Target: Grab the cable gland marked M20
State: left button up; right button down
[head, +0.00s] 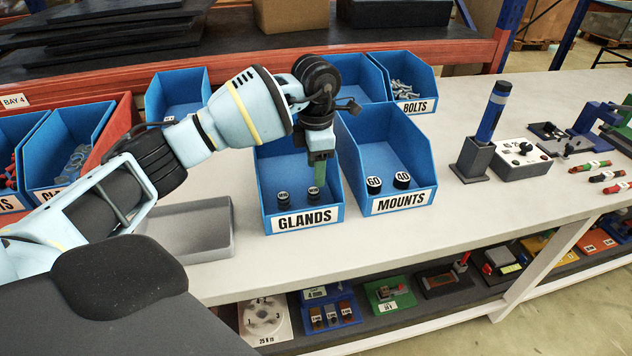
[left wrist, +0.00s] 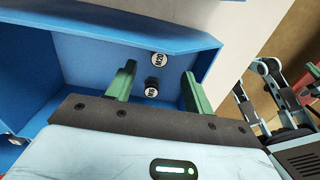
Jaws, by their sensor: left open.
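In the head view the blue GLANDS bin (head: 268,185) holds two small dark glands with white-marked tops, a left one (head: 284,199) and a right one (head: 313,196). My left gripper (head: 319,178) points down into this bin, just above the right gland. In the left wrist view its two green fingers (left wrist: 158,75) are open and empty. The upper gland's marking (left wrist: 159,60) looks like M20, at fingertip level. A second gland (left wrist: 152,91) shows lower between the fingers; its marking is too small to read surely. My right gripper is not in view.
The MOUNTS bin (head: 404,205) adjoins on the right, with mounts marked 60 and 40. The BOLTS bin (head: 428,88) stands behind. A grey tray (head: 203,250) lies left of the GLANDS bin. A holder with a blue cylinder (head: 493,110) stands farther right. The front bench top is clear.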

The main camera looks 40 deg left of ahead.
aim_at(314, 190)
pick_arm(q)
jog(key=shift+w+a, duration=0.1)
jog(key=shift+w, duration=0.05)
jog(key=shift+r, duration=0.2)
jog(key=shift+s+f, duration=0.2)
jog(key=shift+f, duration=1.75)
jog(key=shift+s+f, duration=0.15)
jog(key=shift+f, duration=1.8)
jog(key=c, duration=1.1)
jog(key=shift+o, duration=0.2)
notch_tip(314, 190, up, 10)
